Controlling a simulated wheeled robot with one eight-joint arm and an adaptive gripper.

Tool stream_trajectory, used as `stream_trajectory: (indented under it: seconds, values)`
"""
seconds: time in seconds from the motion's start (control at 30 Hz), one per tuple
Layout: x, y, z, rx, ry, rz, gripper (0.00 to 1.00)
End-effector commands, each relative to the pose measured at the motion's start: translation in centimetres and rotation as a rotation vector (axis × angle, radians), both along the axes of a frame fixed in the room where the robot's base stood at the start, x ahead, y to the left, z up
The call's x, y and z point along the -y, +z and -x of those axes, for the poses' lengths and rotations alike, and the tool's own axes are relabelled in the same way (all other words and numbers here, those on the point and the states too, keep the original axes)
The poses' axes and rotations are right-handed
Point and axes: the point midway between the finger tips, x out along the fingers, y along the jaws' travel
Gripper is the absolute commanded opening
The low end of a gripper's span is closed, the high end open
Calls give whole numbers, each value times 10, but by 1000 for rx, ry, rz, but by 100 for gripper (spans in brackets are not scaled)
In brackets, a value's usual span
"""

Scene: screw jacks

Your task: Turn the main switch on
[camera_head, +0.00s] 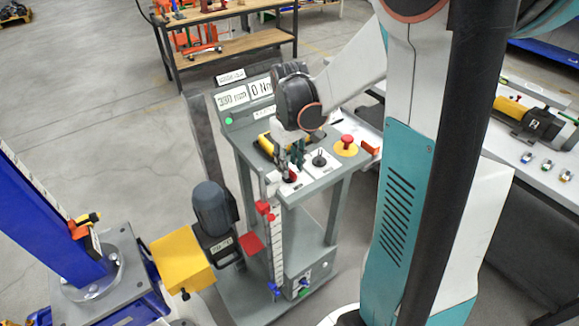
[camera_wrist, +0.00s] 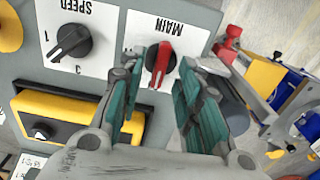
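The main switch is a red rotary knob (camera_wrist: 160,62) on a white plate marked MAIN, upside down in the wrist view. Its long grip runs nearly up and down in that picture. In the head view the red knob (camera_head: 292,177) shows at the near left of the grey console top, partly covered by my gripper. My gripper (camera_wrist: 158,72) is open, its teal fingers apart on either side of the knob in the wrist view. I cannot tell whether the fingertips reach down around it; neither visibly touches it. My gripper (camera_head: 291,164) points down at the console in the head view.
A black SPEED knob (camera_wrist: 72,44) sits beside the main switch. A yellow handle piece (camera_head: 265,145) and a red emergency button on yellow (camera_head: 346,145) are also on the console (camera_head: 325,182). A vertical scale with red markers (camera_head: 276,245) stands at its front.

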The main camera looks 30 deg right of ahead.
Motion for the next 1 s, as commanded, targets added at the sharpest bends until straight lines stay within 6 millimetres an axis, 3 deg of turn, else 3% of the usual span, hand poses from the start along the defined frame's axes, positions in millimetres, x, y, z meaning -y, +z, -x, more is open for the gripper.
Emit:
stream_trajectory:
  seconds: [0.3,0.5,1.0]
  values:
    - [0,63,0,0,0,0,32]
    - [0,89,0,0,0,0,32]
    - [0,100,0,0,0,0,32]
